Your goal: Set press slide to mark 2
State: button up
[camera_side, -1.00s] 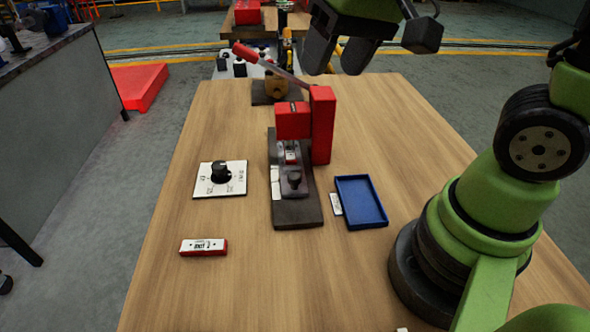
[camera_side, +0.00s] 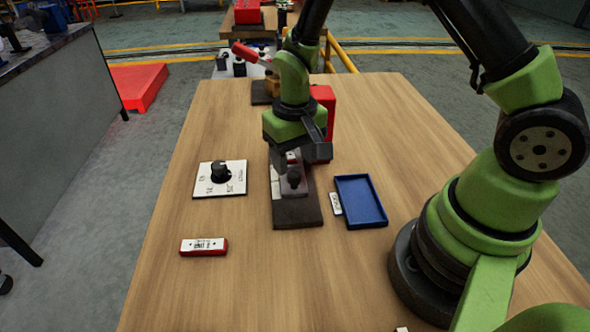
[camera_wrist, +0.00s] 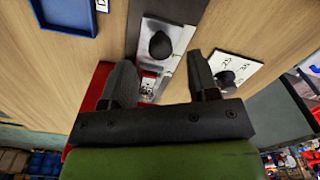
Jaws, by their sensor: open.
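The press has a red body (camera_side: 325,110) and a dark base (camera_side: 298,212) with a grey slide plate that carries a black knob (camera_side: 294,180). The slide and its knob also show in the wrist view (camera_wrist: 160,46). White label strips (camera_side: 275,184) run along the left side of the base; their marks are too small to read. My gripper (camera_side: 294,160) hangs over the press, just behind the knob. In the wrist view its two fingers (camera_wrist: 162,84) are spread apart with nothing between them. My gripper hides much of the press head.
A white dial plate with a black knob (camera_side: 221,173) lies left of the press. A blue tray (camera_side: 362,204) lies on its right. A red block with a white label (camera_side: 204,246) lies at the front left. The front of the wooden table (camera_side: 280,285) is clear.

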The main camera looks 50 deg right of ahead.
aim_at(295, 175)
jog(key=shift+f, duration=1.8)
grip_shut()
jog(key=shift+w+d, duration=1.6)
jog(key=shift+w, duration=0.05)
grip_release()
notch_tip(295, 175, up, 10)
